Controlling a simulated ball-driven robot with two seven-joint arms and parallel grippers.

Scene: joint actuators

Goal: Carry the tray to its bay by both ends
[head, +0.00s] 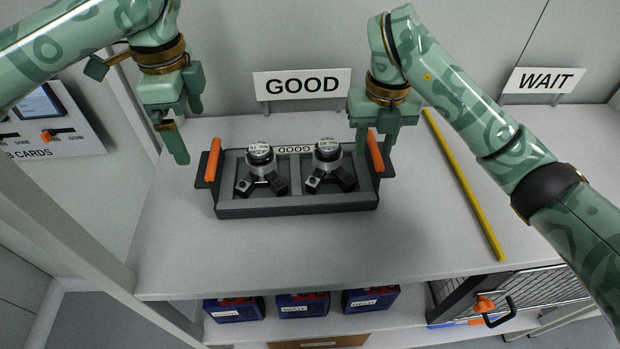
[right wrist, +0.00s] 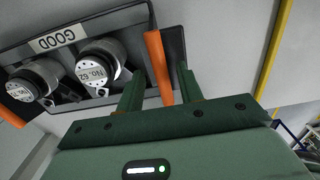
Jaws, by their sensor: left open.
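The dark grey tray (head: 297,207) sits on the white table, labelled GOOD, with an upright orange handle at each end. Two silver-and-black joint actuators (head: 261,165) (head: 327,165) stand in its two compartments. My left gripper (head: 188,135) is open and empty, above and left of the left handle (head: 213,160), apart from it. My right gripper (head: 377,148) is at the right handle (head: 375,152). In the right wrist view its fingers (right wrist: 160,92) stand on either side of the orange handle (right wrist: 158,65), with gaps showing, so it is open around the handle.
A GOOD sign (head: 302,84) stands behind the tray and a WAIT sign (head: 544,81) at back right. A yellow strip (head: 465,185) runs along the table between them. The table right of the strip is clear. Blue boxes (head: 303,304) and a wire crate (head: 530,290) are below.

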